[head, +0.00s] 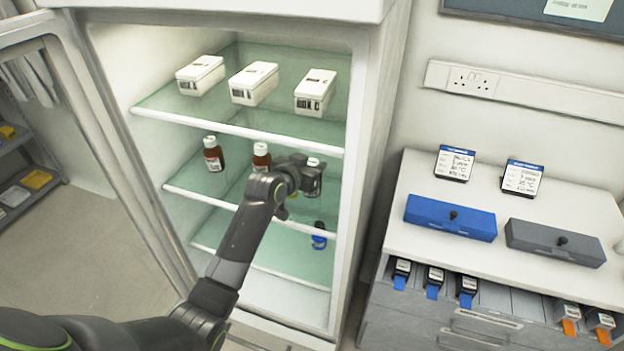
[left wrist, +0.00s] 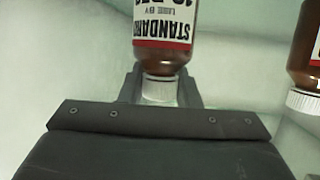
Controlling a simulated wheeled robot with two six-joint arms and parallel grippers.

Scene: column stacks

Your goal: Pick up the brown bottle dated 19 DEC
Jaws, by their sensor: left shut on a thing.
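My left gripper (head: 308,180) is inside the open fridge at the right end of the middle shelf. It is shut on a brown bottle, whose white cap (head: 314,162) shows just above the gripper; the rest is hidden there. In the left wrist view this brown bottle (left wrist: 165,60) appears upside down, its white cap between the fingers. Its label reads STANDARD, with a cropped date line that looks like 19 DEC. A second brown bottle (head: 261,158) stands just left of the gripper, and a third brown bottle (head: 213,154) farther left. My right gripper is out of view.
White boxes (head: 253,83) stand on the glass shelf above. A blue item (head: 319,236) sits on the shelf below. The fridge's right wall (head: 365,150) is close to the gripper. A drawer cabinet (head: 420,190) with blue and grey trays stands to the right.

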